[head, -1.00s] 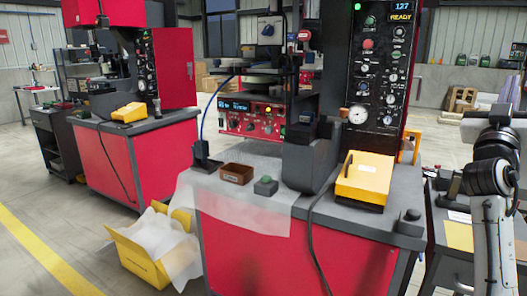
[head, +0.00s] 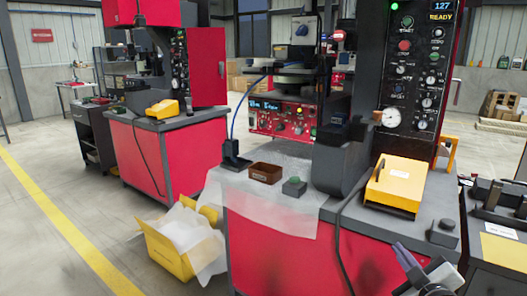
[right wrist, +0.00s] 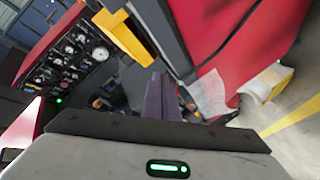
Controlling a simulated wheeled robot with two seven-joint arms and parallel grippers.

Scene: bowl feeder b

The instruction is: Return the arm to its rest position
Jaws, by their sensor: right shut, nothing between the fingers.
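My right gripper (head: 403,254) is low at the bottom right of the head view, in front of the red press cabinet's right side. Its dark grey fingers are together with nothing between them. In the right wrist view the closed fingers (right wrist: 160,97) point away from the camera, towards the cabinet, which appears tilted. Whether they touch anything is not clear, but I see no contact. Most of my right arm is outside the head view. My left gripper is in neither view.
A yellow carton (head: 172,250) lies on the floor at left. A side table (head: 500,249) stands at right. Floor at far left is clear.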

